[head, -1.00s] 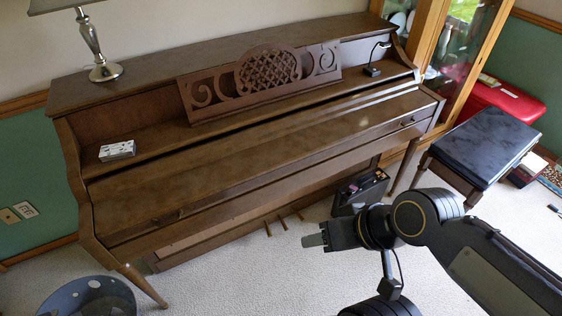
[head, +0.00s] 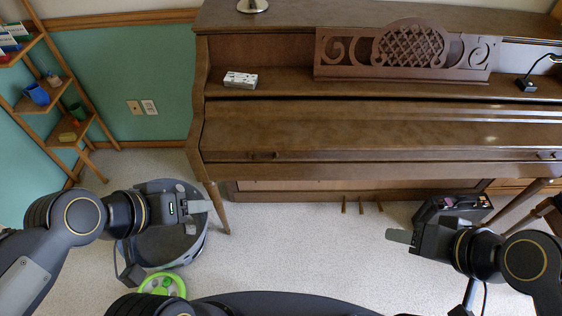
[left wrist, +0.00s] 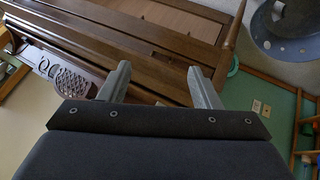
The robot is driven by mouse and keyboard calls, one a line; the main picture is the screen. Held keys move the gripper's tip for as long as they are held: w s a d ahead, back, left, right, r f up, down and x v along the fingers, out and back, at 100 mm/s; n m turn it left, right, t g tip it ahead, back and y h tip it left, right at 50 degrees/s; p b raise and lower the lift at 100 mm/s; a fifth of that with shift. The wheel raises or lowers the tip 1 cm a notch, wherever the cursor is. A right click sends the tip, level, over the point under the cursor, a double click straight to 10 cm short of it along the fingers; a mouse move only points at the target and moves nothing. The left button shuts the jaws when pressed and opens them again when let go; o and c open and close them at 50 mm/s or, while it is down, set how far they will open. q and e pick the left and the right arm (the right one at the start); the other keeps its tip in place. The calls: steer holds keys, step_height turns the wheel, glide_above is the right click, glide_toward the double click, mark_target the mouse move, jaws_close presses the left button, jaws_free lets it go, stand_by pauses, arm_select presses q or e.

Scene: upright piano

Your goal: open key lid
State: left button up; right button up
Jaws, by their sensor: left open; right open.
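The brown upright piano stands against the wall, and its key lid (head: 375,126) is shut over the keys in the head view. Two small dark knobs sit on the front, the left knob (head: 263,155) and the right knob (head: 547,155). My left gripper (head: 207,207) is left of the piano's front leg, over the grey basket, and touches nothing. In the left wrist view my left gripper (left wrist: 160,85) has its two fingers spread, empty, with the piano (left wrist: 120,45) beyond. My right gripper (head: 392,236) is open and empty over the carpet, in front of the pedals.
A grey basket (head: 160,250) stands on the floor left of the piano leg (head: 217,207). A dark box (head: 453,206) is under the piano's right part. A wooden corner shelf (head: 60,110) is at far left. A small white box (head: 240,80) lies on the piano. Carpet between the arms is clear.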

arm_select(q)
steer(key=o, duration=0.4)
steer(key=w+d+f+t+b, duration=0.1)
steer(key=w+d+f+b, duration=0.1)
steer(key=w+f+b, duration=0.2)
steer(key=w+d+f+t+b, duration=0.2)
steer(key=w+f+b, duration=0.3)
steer(key=w, duration=0.1)
steer(key=w+d+f+t+b, duration=0.2)
steer(key=w+f+b, duration=0.2)
steer(key=w+f, duration=0.1)
steer(key=shift+w+d+b, duration=0.35)
steer(key=shift+b, duration=0.05)
steer(key=w+d+f+t+y+b, duration=0.4)
steer(key=w+f+t+y+b, duration=0.25)
steer(key=f+b, duration=0.5)
steer(key=shift+h, duration=0.25)
steer(key=w, duration=0.2)
steer(key=w+b, duration=0.1)
steer(key=w, duration=0.2)
steer(key=w+a+b, duration=0.1)
steer(key=w, duration=0.1)
steer(key=shift+w+r, duration=0.2)
steer(key=shift+r, duration=0.15)
